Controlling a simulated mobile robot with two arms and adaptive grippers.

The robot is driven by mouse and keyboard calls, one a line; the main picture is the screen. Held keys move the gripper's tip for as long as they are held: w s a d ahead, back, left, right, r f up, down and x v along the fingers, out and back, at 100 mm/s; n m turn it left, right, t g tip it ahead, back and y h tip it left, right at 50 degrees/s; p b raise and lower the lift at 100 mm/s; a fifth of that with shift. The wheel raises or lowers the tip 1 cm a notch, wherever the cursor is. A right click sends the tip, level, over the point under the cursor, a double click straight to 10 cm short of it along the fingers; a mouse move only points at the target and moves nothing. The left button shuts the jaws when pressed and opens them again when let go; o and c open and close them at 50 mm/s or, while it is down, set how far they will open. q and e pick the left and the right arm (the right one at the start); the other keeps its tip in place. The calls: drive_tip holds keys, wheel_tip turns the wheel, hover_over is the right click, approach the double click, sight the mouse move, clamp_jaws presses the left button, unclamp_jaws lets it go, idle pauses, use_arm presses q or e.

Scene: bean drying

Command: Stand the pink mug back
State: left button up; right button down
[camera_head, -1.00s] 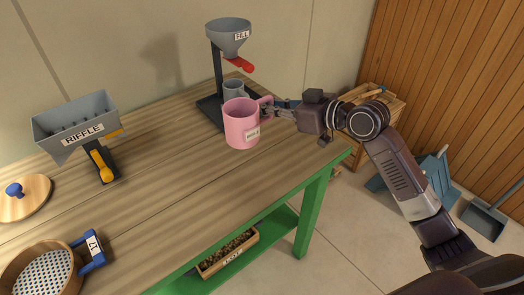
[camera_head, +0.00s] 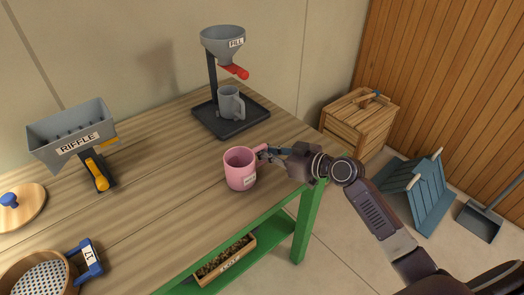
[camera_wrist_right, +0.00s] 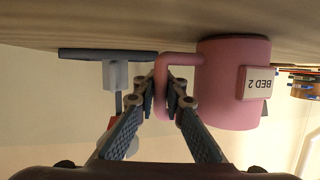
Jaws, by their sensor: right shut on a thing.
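The pink mug (camera_head: 240,171) is upright at the right part of the wooden table, close to its front edge. My right gripper (camera_head: 266,153) is shut on the mug's handle, from the right side. In the right wrist view the pink mug (camera_wrist_right: 228,85) appears upside down, with a label reading "BED 2", and the fingers (camera_wrist_right: 162,92) are on either side of its handle. The mug's base is at or very near the tabletop; I cannot tell if it touches. My left gripper is not in view.
A grey mug (camera_head: 231,103) stands on the black tray (camera_head: 257,110) under the FILL funnel (camera_head: 223,43), behind the pink mug. The RIFFLE box (camera_head: 70,130) and a round sieve (camera_head: 40,277) are at the left. The table between (camera_head: 165,160) is clear.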

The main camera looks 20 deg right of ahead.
drive_tip(key=shift+f, duration=0.1)
drive_tip(key=c, duration=2)
unclamp_jaws()
drive_tip(key=shift+r, duration=0.25)
drive_tip(key=b+v, duration=0.2)
drive_tip(key=v, duration=0.8)
drive_tip(key=shift+s+d+f, duration=0.1)
drive_tip(key=shift+s+d, duration=0.05)
drive_tip(key=shift+s, duration=0.15)
drive_tip(key=shift+s+d+r+b, duration=0.3)
drive_tip(key=shift+s+d+r, duration=0.05)
drive_tip(key=shift+s, duration=0.2)
